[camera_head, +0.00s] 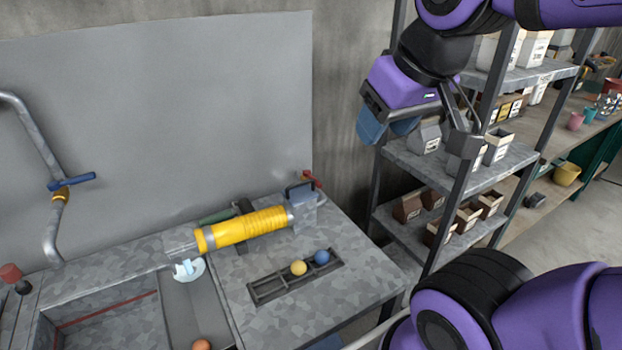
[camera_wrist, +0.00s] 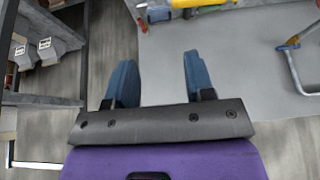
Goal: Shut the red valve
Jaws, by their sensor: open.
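The red valve (camera_head: 310,180) is a small red handle by the grey block at the right end of a yellow ribbed cylinder (camera_head: 245,228), near the table's back edge. Its lower parts are partly hidden by the block. In the wrist view a small red piece (camera_wrist: 143,23) at the top edge appears to be the same valve. My gripper (camera_head: 388,130) is up and to the right of the valve, in front of the shelf, apart from it. In the wrist view its two blue fingers (camera_wrist: 158,75) are spread with nothing between them.
A metal shelf (camera_head: 415,160) with several cartons stands close to my gripper on the right. A slotted rack (camera_head: 265,288) with a yellow and a blue ball lies before the cylinder. A bent pipe with a blue handle (camera_head: 72,182) is at left. The grey wall panel (camera_head: 170,110) is bare.

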